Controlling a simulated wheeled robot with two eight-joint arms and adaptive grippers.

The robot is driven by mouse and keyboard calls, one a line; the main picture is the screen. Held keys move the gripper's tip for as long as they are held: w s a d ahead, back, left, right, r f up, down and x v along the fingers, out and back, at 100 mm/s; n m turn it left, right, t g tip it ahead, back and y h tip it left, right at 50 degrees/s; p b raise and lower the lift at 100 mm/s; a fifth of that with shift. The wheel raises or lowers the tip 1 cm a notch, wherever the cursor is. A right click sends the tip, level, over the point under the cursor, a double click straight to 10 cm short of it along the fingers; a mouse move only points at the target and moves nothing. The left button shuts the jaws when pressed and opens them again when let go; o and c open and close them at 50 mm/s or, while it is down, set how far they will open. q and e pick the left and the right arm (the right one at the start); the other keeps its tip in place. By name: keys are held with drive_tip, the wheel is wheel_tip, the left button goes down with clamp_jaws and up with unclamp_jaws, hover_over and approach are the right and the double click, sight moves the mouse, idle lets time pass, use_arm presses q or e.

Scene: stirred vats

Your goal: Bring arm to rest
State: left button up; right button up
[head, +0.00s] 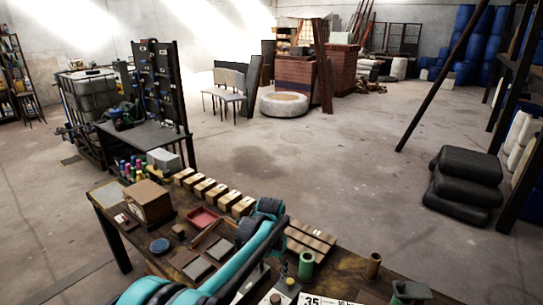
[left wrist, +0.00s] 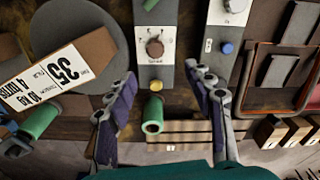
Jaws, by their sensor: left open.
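My left arm (head: 235,268), teal and dark, reaches in from the bottom of the head view over the workbench. My left gripper (left wrist: 161,76) is open in the left wrist view, its two dark-padded fingers spread apart with nothing held between them. Beyond the fingertips is a grey box with a dial (left wrist: 155,48) and a yellow button (left wrist: 156,86). A green cylinder (left wrist: 153,115) shows in the gap between the fingers, not gripped. In the head view the gripper's fingers are hard to make out among the bench items. My right gripper is not in view.
The workbench (head: 345,262) is crowded: a brown box (head: 148,201), a red tray (head: 202,218), several small wooden blocks, a green cylinder (head: 306,265) and a printed card marked 35 (left wrist: 52,80). Black sacks (head: 466,178) are stacked at right.

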use_arm(q)
drive_tip(key=s+a+r+n+t, duration=0.1)
drive_tip(key=s+a+r+t, duration=0.1)
drive_tip(key=s+a+r, duration=0.45)
drive_tip(key=s+a+n+t, duration=0.2)
drive_tip(key=s+a, duration=0.3)
drive_tip(key=s, duration=0.4)
drive_tip(key=s+a+n+t, duration=0.2)
drive_tip(key=s+a, duration=0.4)
drive_tip(key=s, duration=0.4)
drive_tip(key=shift+a+f+t, duration=0.15)
drive_tip(key=shift+a+t, duration=0.15)
drive_tip(key=shift+t, duration=0.1)
